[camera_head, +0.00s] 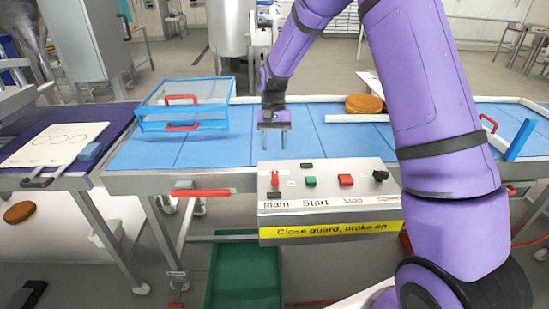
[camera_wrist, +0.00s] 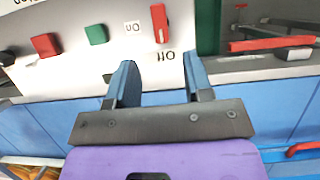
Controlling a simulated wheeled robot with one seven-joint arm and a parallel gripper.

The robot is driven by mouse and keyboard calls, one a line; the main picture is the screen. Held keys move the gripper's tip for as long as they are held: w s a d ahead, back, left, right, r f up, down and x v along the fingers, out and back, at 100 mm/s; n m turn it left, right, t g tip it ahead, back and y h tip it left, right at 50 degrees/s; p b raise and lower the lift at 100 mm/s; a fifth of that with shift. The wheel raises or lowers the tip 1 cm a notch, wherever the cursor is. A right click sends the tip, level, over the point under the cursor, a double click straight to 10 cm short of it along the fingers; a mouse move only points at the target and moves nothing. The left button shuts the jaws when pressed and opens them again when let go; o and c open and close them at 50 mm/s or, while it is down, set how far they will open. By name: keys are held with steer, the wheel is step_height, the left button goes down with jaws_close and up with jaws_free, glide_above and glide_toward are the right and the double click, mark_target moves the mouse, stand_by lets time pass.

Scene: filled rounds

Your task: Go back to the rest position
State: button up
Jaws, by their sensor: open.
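My gripper (camera_head: 274,138) hangs at the end of my purple arm, above the blue conveyor surface (camera_head: 330,138) and behind the control box (camera_head: 330,178). Its two fingers are apart with nothing between them. In the wrist view my gripper (camera_wrist: 158,90) also shows open and empty, with the control box (camera_wrist: 75,75) beyond the fingertips. The box carries a red switch lever (camera_head: 275,180) at the left, a green button (camera_head: 310,181), a red button (camera_head: 345,180) and a black knob (camera_head: 380,175). The red lever (camera_wrist: 160,22) also shows in the wrist view.
A blue-framed clear guard (camera_head: 185,105) with red handles stands on the belt at left. A brown round (camera_head: 364,104) lies at the back of the belt, near a white rail (camera_head: 357,118). Another round (camera_head: 19,212) is low at far left. A green bin (camera_head: 243,275) stands below the box.

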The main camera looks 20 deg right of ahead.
steer(key=shift+w+d+r, duration=0.1)
steer(key=shift+w+r, duration=0.15)
steer(key=shift+r, duration=0.45)
steer(key=s+d+r+n+t, duration=0.1)
steer(key=s+r+t, duration=0.1)
steer(key=s+r, duration=0.6)
steer(key=s+d+r+n+t, duration=0.1)
steer(key=s+d+r+t, duration=0.1)
steer(key=s+r, duration=0.6)
steer(key=s+d+r+t, duration=0.1)
steer(key=s+r+t, duration=0.1)
steer(key=s, duration=0.6)
steer(key=s+d+r+n+t+h, duration=0.1)
steer(key=s+r+t, duration=0.2)
steer(key=s, duration=0.6)
steer(key=shift+v, duration=0.75)
steer(key=shift+w, duration=0.1)
